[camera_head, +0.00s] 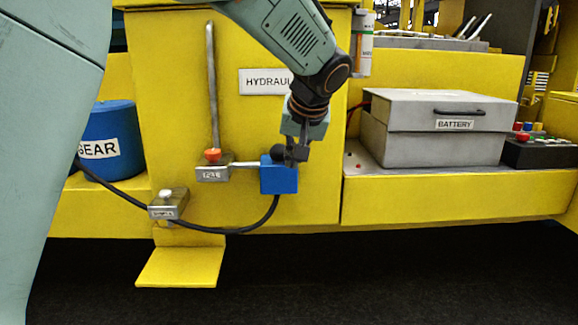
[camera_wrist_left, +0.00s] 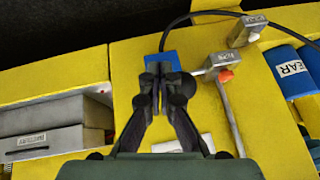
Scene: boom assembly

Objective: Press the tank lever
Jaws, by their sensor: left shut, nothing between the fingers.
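The yellow hydraulic tank (camera_head: 165,110) carries a partly covered "HYDRAULI" label. On its front is a blue block (camera_head: 280,180) with a dark round knob (camera_head: 278,152) at its top; which part is the tank lever I cannot tell for sure. My left gripper (camera_head: 292,160) is shut and empty, pointing down, with its fingertips at the block's top, beside the knob. Contact cannot be made out. In the left wrist view the closed fingertips (camera_wrist_left: 164,72) overlap the blue block (camera_wrist_left: 155,57) and hide part of it. My right gripper is not in view.
A grey fitting (camera_head: 213,174) with a red knob and a vertical pipe (camera_head: 212,90) stands left of the block. A black hose (camera_head: 240,230) loops below to a second grey fitting (camera_head: 168,211). A battery box (camera_head: 430,125) is at right, a blue gear canister (camera_head: 108,140) at left.

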